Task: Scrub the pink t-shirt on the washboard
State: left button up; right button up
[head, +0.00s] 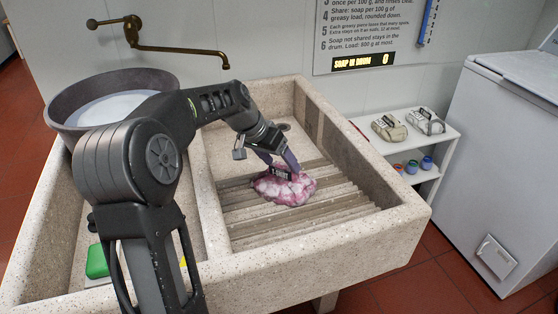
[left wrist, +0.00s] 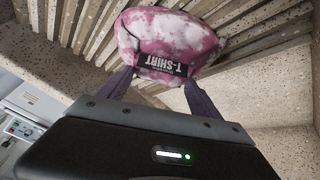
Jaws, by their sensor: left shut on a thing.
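The pink t-shirt (head: 284,190) is a bunched bundle with white patches like foam. It lies on the ridged stone washboard (head: 335,210) in the right basin of the sink. My left gripper (head: 279,172) comes down from above and is shut on the t-shirt. In the left wrist view the t-shirt (left wrist: 170,38) shows a black label reading T-SHIRT, beside the two purple fingers (left wrist: 158,88). The washboard ridges (left wrist: 85,25) show behind it. My right gripper is not in view.
A dark round tub (head: 110,90) stands at the back left under a brass tap (head: 165,48). A green block (head: 97,262) lies in the left basin. A white shelf (head: 420,150) with folded items and small jars and a white chest (head: 505,130) stand at the right.

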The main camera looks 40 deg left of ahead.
aim_at(291, 176)
pick_arm(q)
jog(key=shift+s+d+r, duration=0.15)
jog(key=shift+s+d, duration=0.4)
jog(key=shift+d, duration=0.2)
jog(key=shift+s+d+r, duration=0.15)
jog(key=shift+s+d, duration=0.35)
jog(key=shift+d, duration=0.25)
jog(key=shift+d, duration=0.1)
jog(key=shift+s+d+r, duration=0.25)
jog(key=shift+s+d, duration=0.3)
jog(key=shift+d, duration=0.2)
jog(key=shift+s+d+r, duration=0.25)
jog(key=shift+s+d, duration=0.25)
jog(key=shift+d, duration=0.2)
jog(key=shift+s+d+r, duration=0.15)
jog(key=shift+s+d, duration=0.45)
jog(key=shift+d, duration=0.25)
jog(key=shift+s+d+r, duration=0.15)
jog(key=shift+s+d, duration=0.4)
jog(key=shift+d, duration=0.25)
jog(key=shift+f, duration=0.1)
jog(key=shift+w+a+f, duration=0.15)
jog(key=shift+w+a, duration=0.4)
jog(key=shift+a, duration=0.3)
jog(key=shift+w+a+f, duration=0.1)
jog(key=shift+w+a, duration=0.45)
jog(key=shift+a, duration=0.25)
